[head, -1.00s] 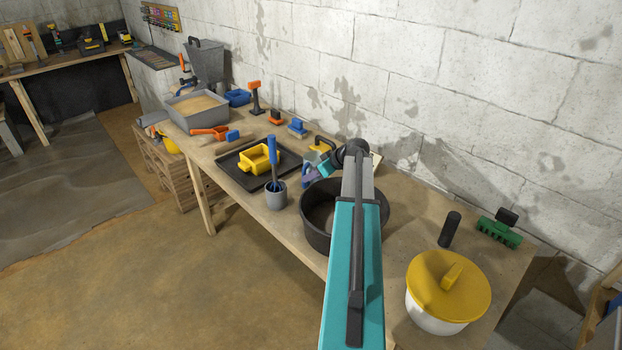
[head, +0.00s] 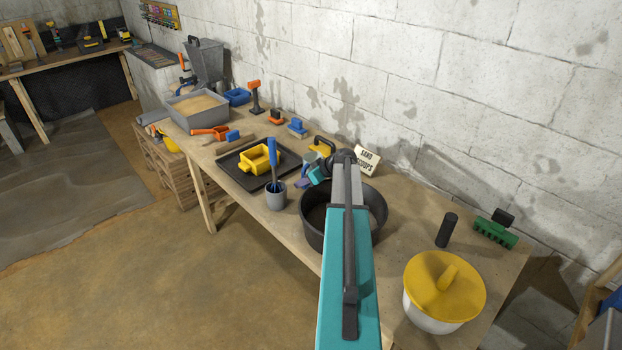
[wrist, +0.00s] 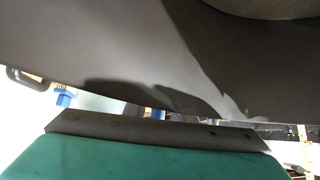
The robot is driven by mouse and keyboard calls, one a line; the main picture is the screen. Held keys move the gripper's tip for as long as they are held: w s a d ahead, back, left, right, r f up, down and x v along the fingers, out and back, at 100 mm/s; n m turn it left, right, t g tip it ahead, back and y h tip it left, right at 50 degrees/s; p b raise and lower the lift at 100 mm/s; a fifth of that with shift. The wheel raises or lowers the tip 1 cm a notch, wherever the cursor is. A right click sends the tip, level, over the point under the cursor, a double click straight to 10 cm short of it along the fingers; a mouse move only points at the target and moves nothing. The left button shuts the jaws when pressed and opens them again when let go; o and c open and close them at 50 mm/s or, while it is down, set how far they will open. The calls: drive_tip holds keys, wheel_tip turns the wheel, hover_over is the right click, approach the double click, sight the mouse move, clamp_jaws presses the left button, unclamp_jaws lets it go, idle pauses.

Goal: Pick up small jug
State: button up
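I cannot make out a small jug for certain in either view. A small purple-blue shape (head: 303,183) shows beside the end of my arm in the head view, partly hidden, and I cannot tell what it is. In the wrist view, a close dark grey surface (wrist: 110,50) fills the upper part, and the teal and dark parts of my own body cover the bottom. Whether the gripper is open or shut does not show.
A grey cup (head: 276,201) with a blue-handled tool and a black tray (head: 228,167) bearing a yellow box (head: 259,158) lie to the left. A yellow-lidded white pot (head: 444,285) stands front right. A sign (head: 367,160) stands behind the tub. Bare bench shows around the pot.

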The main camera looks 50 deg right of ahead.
sight(304, 169)
idle(0.3)
clamp_jaws()
drive_tip(key=shift+r, duration=0.15)
wheel_tip(304, 169, up, 9)
drive_tip(key=b, duration=0.3)
drive_tip(key=shift+r, duration=0.4)
idle(1.1)
